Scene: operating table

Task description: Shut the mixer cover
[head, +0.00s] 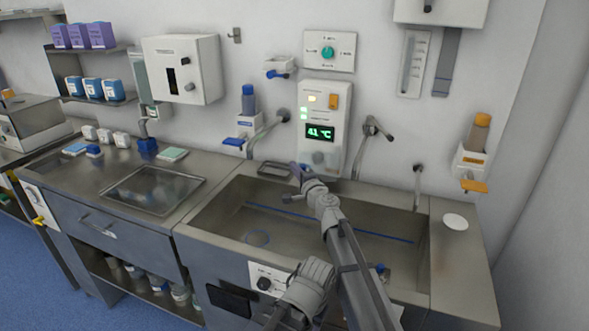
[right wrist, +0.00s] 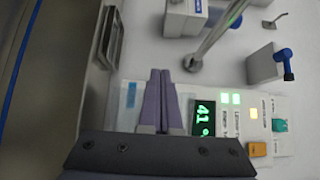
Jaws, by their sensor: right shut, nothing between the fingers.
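The mixer unit (head: 332,105) is a tall white box on the wall behind the sink. Its green 41 °C display (head: 320,133), orange button (head: 334,102) and lit indicators show uncovered. I cannot pick out a separate cover on it in either view. My right gripper (head: 300,170) is at the lower left of the mixer, over the sink's back edge. In the right wrist view my right gripper (right wrist: 160,78) is shut and empty, its fingertips in front of the white panel close to the display (right wrist: 203,117). Touching or apart is unclear. My left gripper is not in view.
A steel sink (head: 232,193) lies below the mixer. A tap (head: 374,126) stands right of the mixer and a blue-capped bottle (head: 248,100) hangs left. A small dark tray (head: 273,169) sits at the sink's back edge. The left counter holds a steel tray (head: 150,190).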

